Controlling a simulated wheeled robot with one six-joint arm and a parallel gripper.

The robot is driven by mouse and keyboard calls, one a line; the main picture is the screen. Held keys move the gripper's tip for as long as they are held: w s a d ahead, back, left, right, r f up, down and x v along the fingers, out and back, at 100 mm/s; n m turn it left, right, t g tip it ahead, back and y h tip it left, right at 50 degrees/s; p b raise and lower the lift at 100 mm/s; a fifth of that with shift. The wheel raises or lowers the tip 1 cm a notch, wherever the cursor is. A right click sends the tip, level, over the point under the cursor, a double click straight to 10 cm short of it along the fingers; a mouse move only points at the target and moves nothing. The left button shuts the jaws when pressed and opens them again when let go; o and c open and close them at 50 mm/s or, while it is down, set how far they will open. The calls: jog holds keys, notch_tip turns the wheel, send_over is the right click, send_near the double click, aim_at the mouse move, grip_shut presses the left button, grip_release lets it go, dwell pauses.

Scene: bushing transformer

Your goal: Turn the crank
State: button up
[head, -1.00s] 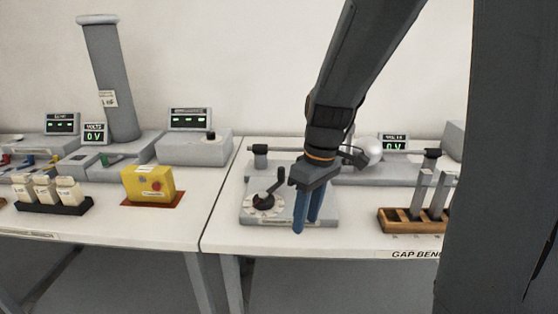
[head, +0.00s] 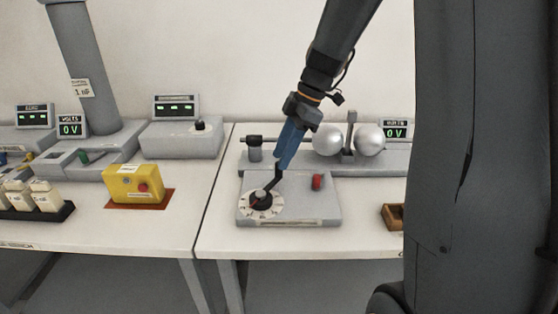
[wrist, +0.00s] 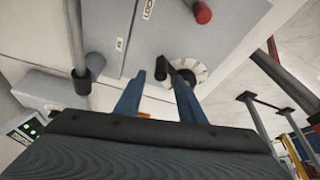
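The crank is a black arm with an upright handle (head: 271,172), set on a pale round dial (head: 248,209) on a grey base plate (head: 295,212). In the wrist view the crank handle (wrist: 161,68) shows between and just beyond the fingertips, with the dial (wrist: 201,73) behind it to the right. My gripper (head: 283,164) comes down from above with its blue fingers at the top of the handle. In the wrist view the fingers of my gripper (wrist: 158,80) are apart, with a gap between them. I cannot tell whether either finger touches the handle.
A red knob (head: 317,182) stands on the same plate, right of the crank. Behind are two metal spheres (head: 369,140) and a rod holder (head: 255,150). A yellow box (head: 137,184) sits on the left table. A wooden rack (head: 393,216) is partly hidden at right.

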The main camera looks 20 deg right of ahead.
jog(key=shift+p+x, duration=0.3)
jog(key=shift+x, duration=1.45)
grip_shut()
